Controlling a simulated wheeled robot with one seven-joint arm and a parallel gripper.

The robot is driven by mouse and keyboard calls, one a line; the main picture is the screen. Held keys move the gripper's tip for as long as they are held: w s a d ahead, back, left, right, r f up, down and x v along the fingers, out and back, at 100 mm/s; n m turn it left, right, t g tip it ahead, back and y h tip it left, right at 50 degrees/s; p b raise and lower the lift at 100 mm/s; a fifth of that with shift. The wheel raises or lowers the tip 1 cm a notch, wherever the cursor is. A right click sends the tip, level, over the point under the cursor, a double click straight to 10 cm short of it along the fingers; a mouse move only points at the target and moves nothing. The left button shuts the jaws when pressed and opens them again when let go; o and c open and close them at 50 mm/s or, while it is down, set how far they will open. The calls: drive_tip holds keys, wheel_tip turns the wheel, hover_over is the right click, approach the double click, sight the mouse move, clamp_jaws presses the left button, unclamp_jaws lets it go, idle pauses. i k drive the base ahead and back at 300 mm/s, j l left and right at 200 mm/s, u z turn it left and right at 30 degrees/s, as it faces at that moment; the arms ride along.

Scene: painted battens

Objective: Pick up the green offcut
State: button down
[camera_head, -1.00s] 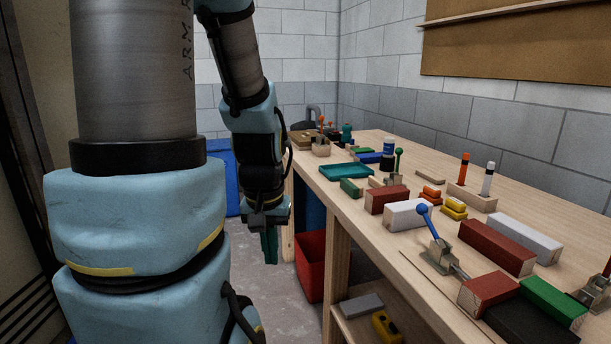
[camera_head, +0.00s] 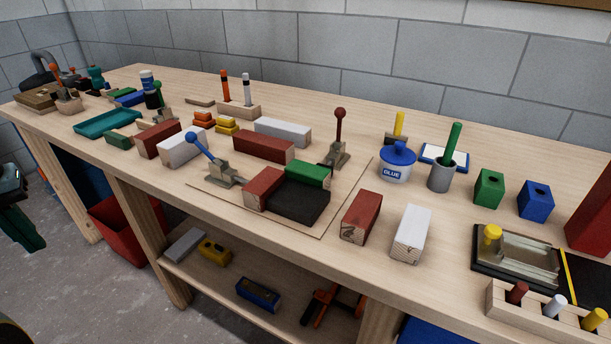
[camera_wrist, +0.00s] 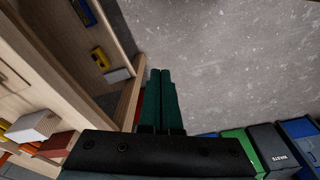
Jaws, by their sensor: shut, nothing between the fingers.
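Several green pieces are on the bench, and I cannot tell for sure which one is the offcut. A short green block (camera_head: 122,140) lies by the front edge of the teal tray. A longer green block (camera_head: 307,173) sits in the clamp fixture beside a red block (camera_head: 264,187) and a black block (camera_head: 300,204). A green cube with a hole (camera_head: 489,188) stands at the right. My gripper (camera_head: 28,238) is at the left edge of the head view, off the bench. In the wrist view my gripper (camera_wrist: 160,72) is shut and empty, above the floor.
The bench (camera_head: 190,272) is crowded. Toggle clamps with a blue handle (camera_head: 202,150) and a dark red handle (camera_head: 339,128) stand up at the fixture. A teal tray (camera_head: 101,123) lies left. A red bin (camera_head: 125,222) stands under the bench; more bins show in the wrist view.

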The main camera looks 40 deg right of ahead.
sight(307, 173)
drive_tip(key=k+l+z, duration=0.1)
drive_tip(key=k, duration=0.35)
drive_tip(key=k+l, duration=0.2)
drive_tip(key=k, duration=0.25)
drive_tip(key=k+l+z, duration=0.15)
drive_tip(key=k, duration=0.3)
